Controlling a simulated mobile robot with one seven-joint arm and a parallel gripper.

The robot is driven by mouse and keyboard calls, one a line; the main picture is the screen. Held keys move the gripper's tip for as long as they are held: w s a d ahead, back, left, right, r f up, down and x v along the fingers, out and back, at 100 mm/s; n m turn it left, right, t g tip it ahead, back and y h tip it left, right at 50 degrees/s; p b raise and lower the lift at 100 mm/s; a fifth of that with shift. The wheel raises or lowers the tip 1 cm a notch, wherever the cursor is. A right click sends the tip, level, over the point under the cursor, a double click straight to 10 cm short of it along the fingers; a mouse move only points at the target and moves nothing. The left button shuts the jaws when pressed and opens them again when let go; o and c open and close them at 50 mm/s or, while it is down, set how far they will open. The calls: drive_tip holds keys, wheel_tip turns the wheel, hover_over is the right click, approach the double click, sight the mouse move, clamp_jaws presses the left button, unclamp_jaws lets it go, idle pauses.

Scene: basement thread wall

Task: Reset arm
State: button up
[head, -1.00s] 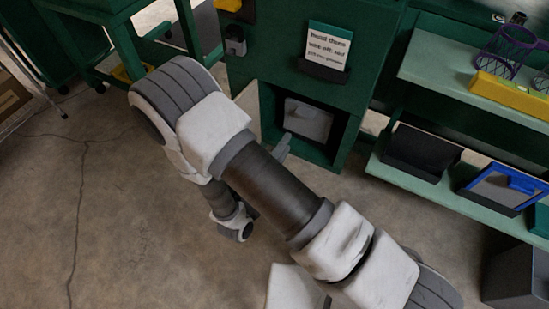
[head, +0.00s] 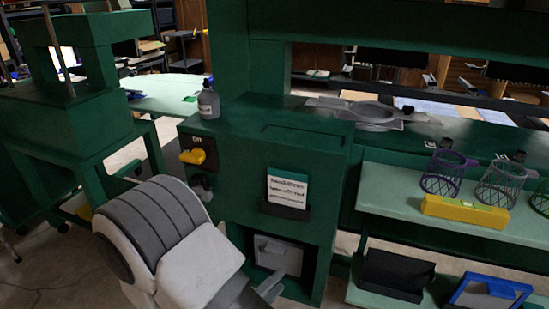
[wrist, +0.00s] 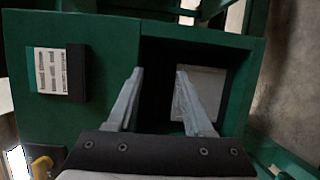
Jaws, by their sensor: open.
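My gripper (wrist: 159,72) is open, with nothing between its two grey fingers. In the wrist view it points at the dark square opening of a green cabinet (head: 270,150). A light grey panel (wrist: 204,92) inside the opening shows partly behind the right finger; in the head view the same panel (head: 280,255) shows too. In the head view my arm reaches up from the bottom edge, and a grey fingertip shows in front of the opening's lower part. I cannot tell whether the fingers touch anything.
The cabinet carries a white text card (head: 287,190), a yellow knob (head: 194,157) and a grey bottle (head: 208,100) on top. To the right, shelves hold a purple mesh cup (head: 442,172), a yellow box (head: 464,212), a black bin (head: 396,274) and a blue-rimmed tray (head: 489,291).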

drive_tip(key=s+d+r+m+g+y, duration=0.2)
drive_tip(key=s+d+r+m+g, duration=0.25)
drive_tip(key=d+r+g, duration=0.3)
drive_tip(key=s+d+r+m+g+y, duration=0.35)
drive_tip(key=d+r+m+g, duration=0.2)
drive_tip(key=d, duration=0.25)
wheel_tip(320, 180, up, 30)
drive_tip(key=s+a+t+y+p, duration=0.1)
drive_tip(key=t+y+p, duration=0.4)
drive_tip(key=p, duration=1.5)
drive_tip(key=shift+s+a+y+p, duration=0.15)
drive_tip(key=shift+s+y+p, duration=0.2)
drive_tip(key=shift+s, duration=0.5)
drive_tip(key=shift+f, duration=0.1)
